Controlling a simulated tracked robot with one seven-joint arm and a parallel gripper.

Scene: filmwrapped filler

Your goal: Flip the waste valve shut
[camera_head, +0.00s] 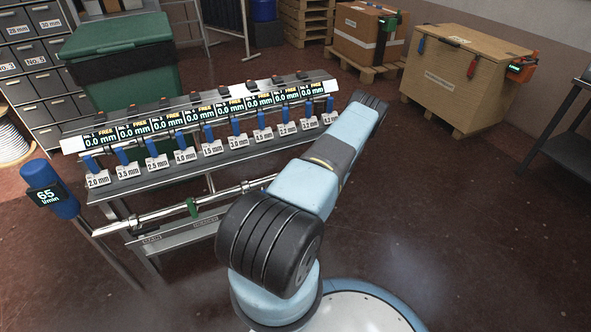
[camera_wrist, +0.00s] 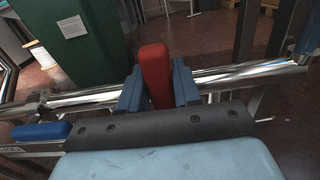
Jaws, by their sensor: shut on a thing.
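In the wrist view, my gripper (camera_wrist: 157,82) has its two blue fingers on either side of a red handle (camera_wrist: 155,70) and is shut on it. The handle stands roughly upright in the picture, in front of a shiny horizontal pipe (camera_wrist: 235,76). I take it for the waste valve's handle; no label on it is readable. Its lower end is hidden by the dark gripper body. In the head view, my arm covers the gripper and the red handle.
A bench (camera_head: 160,176) carries a row of blue-handled valves with displays. A lower pipe (camera_head: 150,213) with a green part (camera_head: 192,207) runs along its front. A blue meter (camera_head: 49,190) reads 65. A green bin (camera_head: 118,60) stands behind.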

